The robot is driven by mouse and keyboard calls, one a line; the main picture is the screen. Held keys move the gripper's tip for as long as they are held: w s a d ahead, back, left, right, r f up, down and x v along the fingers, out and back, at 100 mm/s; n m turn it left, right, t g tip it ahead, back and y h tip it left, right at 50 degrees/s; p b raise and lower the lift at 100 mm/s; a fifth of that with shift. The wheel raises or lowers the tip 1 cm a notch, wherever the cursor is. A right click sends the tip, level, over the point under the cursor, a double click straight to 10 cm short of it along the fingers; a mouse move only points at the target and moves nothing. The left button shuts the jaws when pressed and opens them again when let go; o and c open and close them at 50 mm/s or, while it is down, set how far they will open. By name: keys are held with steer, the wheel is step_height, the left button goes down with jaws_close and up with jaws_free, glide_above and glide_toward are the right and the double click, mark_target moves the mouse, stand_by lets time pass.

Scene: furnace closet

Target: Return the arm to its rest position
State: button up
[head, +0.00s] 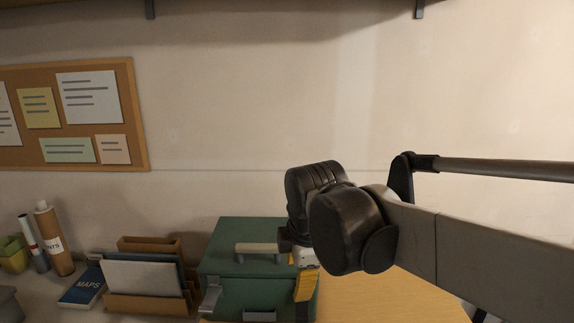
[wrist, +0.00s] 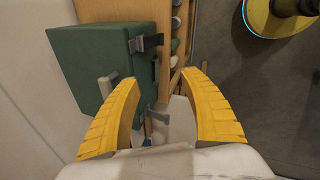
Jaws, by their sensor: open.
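My arm reaches in from the right in the head view, and its end hangs in front of the right side of a green box (head: 222,262) with a pale handle and metal latches. One yellow finger of my gripper (head: 304,290) shows there, pointing down. In the wrist view both yellow fingers of my gripper (wrist: 163,98) are spread apart, with nothing held between them. The green box (wrist: 90,62) lies to the upper left of the fingers in that view. Its handle reaches close to the left finger; I cannot tell whether they touch.
A wooden file holder (head: 150,303), a blue maps book (head: 84,288) and paper rolls (head: 54,240) stand left of the box. Bare wooden surface (head: 385,297) lies to its right. A cork board (head: 140,110) hangs on the wall. A round yellow-rimmed object (wrist: 262,22) is on the floor.

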steer(key=s+d+f+m+t+b, duration=0.1)
steer(key=s+d+f+m, duration=0.3)
steer(key=s+d+m, duration=0.2)
steer(key=s+d+f+m+t+b, duration=0.2)
steer(key=s+d+f+m, duration=0.3)
steer(key=d+m, duration=0.6)
steer(key=s+m, duration=0.2)
steer(key=m, duration=0.1)
steer(key=shift+s+f+h, duration=0.2)
steer(key=shift+s+h, duration=0.05)
steer(key=shift+h, duration=0.15)
